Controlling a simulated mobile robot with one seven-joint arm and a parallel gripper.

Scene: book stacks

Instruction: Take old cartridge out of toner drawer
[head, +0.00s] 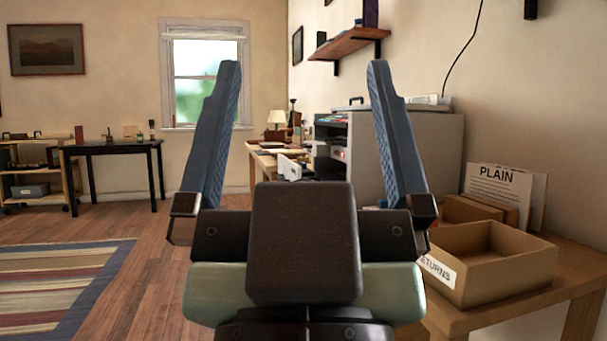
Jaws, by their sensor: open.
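My gripper (303,75) is open and empty in the middle of the head view. Its two blue fingers point up and stand wide apart. Beyond it and to the right, a grey cabinet-like machine (436,150) stands against the right wall, partly hidden by the right finger. Its open front faces left, and small items show inside. A white panel-like piece (289,168) juts out to the left of the machine's front; I cannot tell whether it is the toner drawer. I cannot make out an old cartridge.
A cardboard box (505,262) marked "RETURNS" sits on a wooden table (560,290) at right, in front of a "PLAIN" sign (500,190). A black table (115,148) and a shelf cart (32,190) stand far left. The wooden floor (150,270) beside a striped rug (50,285) is clear.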

